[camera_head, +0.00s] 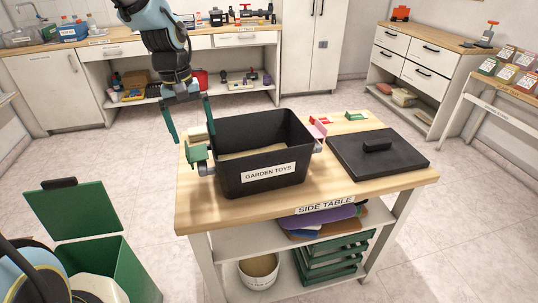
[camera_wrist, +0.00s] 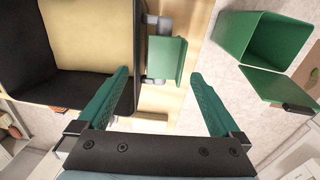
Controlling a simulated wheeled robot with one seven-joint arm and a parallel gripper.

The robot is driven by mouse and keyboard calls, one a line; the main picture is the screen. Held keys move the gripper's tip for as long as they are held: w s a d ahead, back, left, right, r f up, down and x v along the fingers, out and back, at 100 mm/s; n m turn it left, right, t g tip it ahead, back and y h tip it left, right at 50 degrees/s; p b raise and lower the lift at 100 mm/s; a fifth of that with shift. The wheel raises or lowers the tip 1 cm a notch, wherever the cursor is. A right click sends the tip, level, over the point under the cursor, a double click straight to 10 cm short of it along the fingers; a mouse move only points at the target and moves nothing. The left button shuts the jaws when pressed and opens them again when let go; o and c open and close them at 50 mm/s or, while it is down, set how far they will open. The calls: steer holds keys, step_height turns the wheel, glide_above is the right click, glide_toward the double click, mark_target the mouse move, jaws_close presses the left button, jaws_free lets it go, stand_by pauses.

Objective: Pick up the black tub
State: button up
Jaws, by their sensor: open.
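The black tub (camera_head: 251,180), labelled "GARDEN TOYS", stands upright on the side table (camera_head: 200,212). It is open at the top, and its inside floor looks tan. A green handle (camera_head: 197,154) sticks out on its left side and a pink one (camera_head: 317,130) on its right. In the wrist view the tub (camera_wrist: 72,86) is at upper left and the green handle (camera_wrist: 167,60) lies beyond the fingers. The open fingers of my gripper (camera_wrist: 160,85) are apart from the handle.
A black lid (camera_head: 375,158) with a knob lies right of the tub. Small red and green items (camera_head: 355,115) sit behind it. A green bin (camera_head: 120,268) with its lid raised stands on the floor at left. Open floor surrounds the table.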

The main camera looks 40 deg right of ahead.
mark_target(201, 151)
steer(key=shift+s+d+f+p, duration=0.15)
steer(key=shift+f+p, duration=0.25)
steer(key=shift+f, duration=1)
steer(key=shift+s+d+f+p, duration=0.1)
steer(key=shift+f+p, duration=0.25)
steer(key=shift+f, duration=1.1)
steer(key=shift+s+d+f+p, duration=0.15)
steer(key=shift+f+p, duration=0.25)
steer(key=shift+f, duration=1)
steer(key=shift+w, duration=0.1)
steer(key=c, duration=1.3)
steer(key=shift+c, duration=0.8)
steer(key=shift+r, duration=0.15)
